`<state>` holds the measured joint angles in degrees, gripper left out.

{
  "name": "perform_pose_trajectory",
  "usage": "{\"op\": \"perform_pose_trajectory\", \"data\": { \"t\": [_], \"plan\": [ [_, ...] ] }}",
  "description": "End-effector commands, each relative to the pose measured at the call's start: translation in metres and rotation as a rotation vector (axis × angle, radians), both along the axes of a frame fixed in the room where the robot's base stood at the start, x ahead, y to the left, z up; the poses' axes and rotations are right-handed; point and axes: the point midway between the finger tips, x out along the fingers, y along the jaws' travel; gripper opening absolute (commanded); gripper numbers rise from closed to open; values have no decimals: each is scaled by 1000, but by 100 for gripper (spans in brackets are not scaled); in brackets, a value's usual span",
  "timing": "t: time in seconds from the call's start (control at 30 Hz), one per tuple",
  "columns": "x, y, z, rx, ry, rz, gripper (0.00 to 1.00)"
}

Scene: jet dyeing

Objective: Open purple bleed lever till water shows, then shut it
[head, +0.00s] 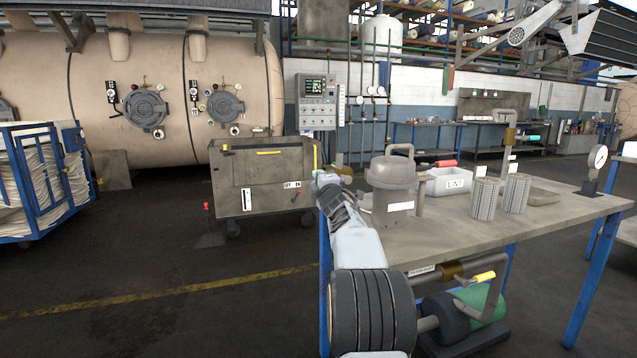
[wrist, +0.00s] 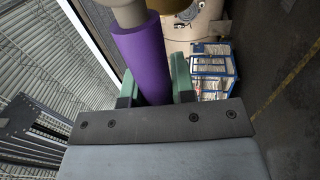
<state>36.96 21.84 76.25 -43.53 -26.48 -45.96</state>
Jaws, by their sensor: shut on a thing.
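The purple bleed lever (wrist: 142,58) shows in the wrist view as a thick round grip on a pale metal stem (wrist: 128,12). My gripper (wrist: 154,84) is shut on it, with a green-padded finger on each side. The lower end of the lever is hidden behind the gripper body. In the head view my gripper (head: 328,180) is at the left end of the workbench, beside the grey lidded pot (head: 391,180); the purple lever cannot be made out there. No water can be seen in either view.
The workbench (head: 470,235) also bears a white LINT tray (head: 452,183), two ribbed cylinders (head: 485,195) and a gauge (head: 597,157). A pump with a yellow-handled valve (head: 484,277) is below it. A grey cart (head: 262,180) stands left. The floor at front left is clear.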

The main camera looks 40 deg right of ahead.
Motion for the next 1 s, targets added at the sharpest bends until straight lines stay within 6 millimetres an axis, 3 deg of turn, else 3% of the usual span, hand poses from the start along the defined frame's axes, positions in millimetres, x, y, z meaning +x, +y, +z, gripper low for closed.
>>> {"op": "perform_pose_trajectory", "data": {
  "t": [0.5, 0.53, 0.6, 0.8, 1.0],
  "plan": [
    [0, 0, -1, -20, 7, 0, 0],
    [0, 0, -1, -20, 7, 0, 26],
    [1, 0, -1, -19, 7, 0, 33],
    [0, 0, -1, -17, 6, 1, 50],
    [0, 0, -1, -16, 4, 1, 50]
  ]
}}
